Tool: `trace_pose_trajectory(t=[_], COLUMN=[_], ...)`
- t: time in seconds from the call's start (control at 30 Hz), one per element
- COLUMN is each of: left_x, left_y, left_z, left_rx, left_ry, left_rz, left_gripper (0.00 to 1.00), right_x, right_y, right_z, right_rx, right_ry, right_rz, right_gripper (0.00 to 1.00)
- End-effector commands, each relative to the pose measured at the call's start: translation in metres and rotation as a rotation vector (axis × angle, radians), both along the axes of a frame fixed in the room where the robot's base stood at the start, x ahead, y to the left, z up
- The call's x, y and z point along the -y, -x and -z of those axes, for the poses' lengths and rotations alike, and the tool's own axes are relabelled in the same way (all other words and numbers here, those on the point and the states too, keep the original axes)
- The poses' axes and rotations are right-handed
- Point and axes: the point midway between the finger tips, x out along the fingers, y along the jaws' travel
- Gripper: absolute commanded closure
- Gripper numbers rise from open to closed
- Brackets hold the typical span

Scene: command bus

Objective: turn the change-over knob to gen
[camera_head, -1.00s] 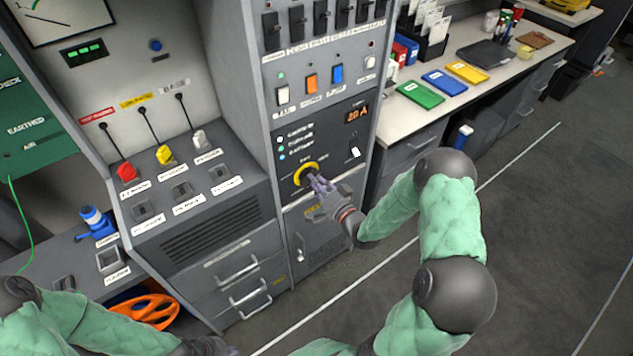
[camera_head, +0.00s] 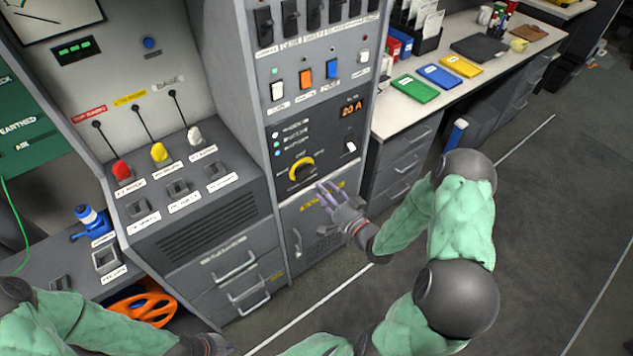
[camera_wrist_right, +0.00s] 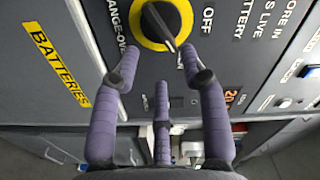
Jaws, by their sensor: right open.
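The change-over knob (camera_head: 301,170) is a black handle in a yellow ring on the dark panel of the middle cabinet. In the right wrist view the knob (camera_wrist_right: 162,24) is at the top, its handle slanting down to the right; an OFF label is to its right. Another label near the handle's tip is partly hidden by a finger. My right gripper (camera_head: 325,191) is open and empty, just right of and below the knob, apart from it; its spread fingers (camera_wrist_right: 158,68) point toward the knob. My left gripper (camera_head: 208,346) is at the bottom edge, its fingers not clearly seen.
A 20 A display (camera_head: 351,107) and a white switch (camera_head: 350,147) are right of the knob. Red, yellow and white plugs (camera_head: 158,152) stand on the console at left. A desk (camera_head: 400,118) with coloured folders is at right. Floor is clear below.

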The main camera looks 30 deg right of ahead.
Motion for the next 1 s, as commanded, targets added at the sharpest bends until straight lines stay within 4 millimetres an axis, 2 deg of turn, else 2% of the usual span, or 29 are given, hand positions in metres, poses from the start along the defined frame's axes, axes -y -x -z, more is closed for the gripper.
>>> trace_pose_trajectory(t=[0.1,0.33,1.0], left_x=[0.0,0.0,0.0], left_y=[0.0,0.0,0.0], left_z=[0.0,0.0,0.0], left_rx=[0.0,0.0,0.0], left_ry=[0.0,0.0,0.0], left_rz=[0.0,0.0,0.0], left_gripper=[1.0,1.0,1.0], right_x=[0.003,0.004,0.003], right_y=[0.022,0.045,0.05], right_z=[0.001,0.001,0.0], right_rx=[-0.003,-0.003,-0.001], right_ry=[-0.001,-0.001,0.0], right_rz=[0.004,0.001,-0.002], right_gripper=[0.56,0.56,0.56])
